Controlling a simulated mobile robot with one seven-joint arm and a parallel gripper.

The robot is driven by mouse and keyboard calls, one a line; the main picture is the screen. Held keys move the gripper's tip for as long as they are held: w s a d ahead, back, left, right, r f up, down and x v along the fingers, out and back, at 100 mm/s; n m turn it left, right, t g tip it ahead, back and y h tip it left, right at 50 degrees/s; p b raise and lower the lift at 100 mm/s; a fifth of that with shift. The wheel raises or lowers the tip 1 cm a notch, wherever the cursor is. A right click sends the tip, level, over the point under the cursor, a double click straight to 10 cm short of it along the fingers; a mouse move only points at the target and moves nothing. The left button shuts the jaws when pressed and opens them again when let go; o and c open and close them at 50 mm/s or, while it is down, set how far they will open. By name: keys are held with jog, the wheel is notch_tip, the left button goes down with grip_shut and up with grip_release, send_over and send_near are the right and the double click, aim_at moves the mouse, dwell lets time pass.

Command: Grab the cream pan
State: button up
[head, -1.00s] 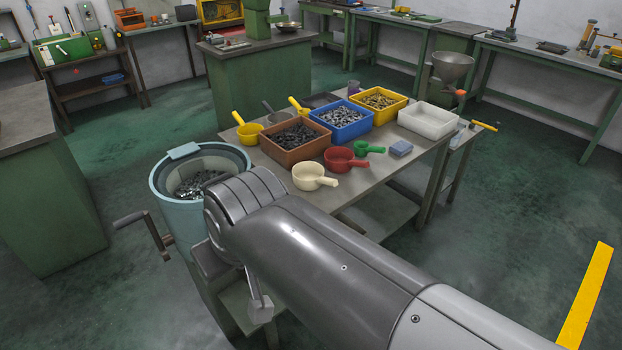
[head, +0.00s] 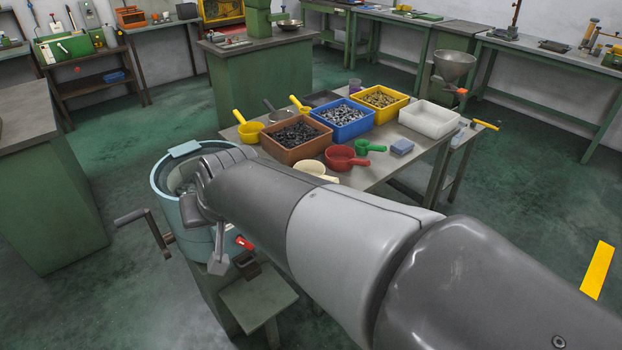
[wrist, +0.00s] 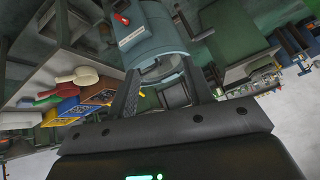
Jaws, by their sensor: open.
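The cream pan (head: 314,168) is on the metal table, near its front edge, partly hidden behind my arm in the head view. It also shows at the left of the wrist view (wrist: 86,76), which is strongly tilted. My gripper (wrist: 163,82) is open and empty, with its two fingers apart and the pale blue tub beyond them. It is well apart from the cream pan. I cannot make out its fingertips in the head view.
A red pan (head: 341,158) stands beside the cream pan, with a brown bin (head: 296,152) of dark parts behind. The pale blue tub (head: 166,205) with a side crank stands left of the table (head: 408,166). Open floor lies at the right.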

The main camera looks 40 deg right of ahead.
jog(key=w+d+f+m+t+h, duration=0.1)
jog(key=w+d+f+m, duration=0.2)
jog(key=w, duration=0.4)
jog(key=w+d+f+m+t+h, duration=0.1)
jog(key=w+d+m, duration=0.2)
jog(key=w+d, duration=0.3)
jog(key=w+d+f+m+t+h, duration=0.2)
jog(key=w+d+f+m+h, duration=0.2)
jog(key=w+d+f+m, duration=0.45)
jog(key=s+d+f+m+g+h, duration=0.1)
jog(key=d+f+m+h, duration=0.1)
jog(key=d+f, duration=0.3)
jog(key=s+d+f+m+g+h, duration=0.1)
jog(key=s+d+f+m+h, duration=0.1)
jog(key=d+f, duration=0.4)
jog(key=s+d+f+m+g+h, duration=0.1)
jog(key=d+f+h, duration=0.4)
jog(key=d, duration=0.5)
jog(key=shift+s+d+f+m+h, duration=0.15)
jog(key=shift+s+f+m+h, duration=0.1)
jog(key=shift+m, duration=0.45)
jog(key=shift+s+d+f+m+h, duration=0.15)
jog(key=shift+s+m+h, duration=0.1)
jog(key=shift+m, duration=0.4)
jog(key=shift+d, duration=0.25)
jog(key=x, duration=1)
jog(key=shift+w+d, duration=0.15)
jog(key=shift+w, duration=0.05)
grip_shut()
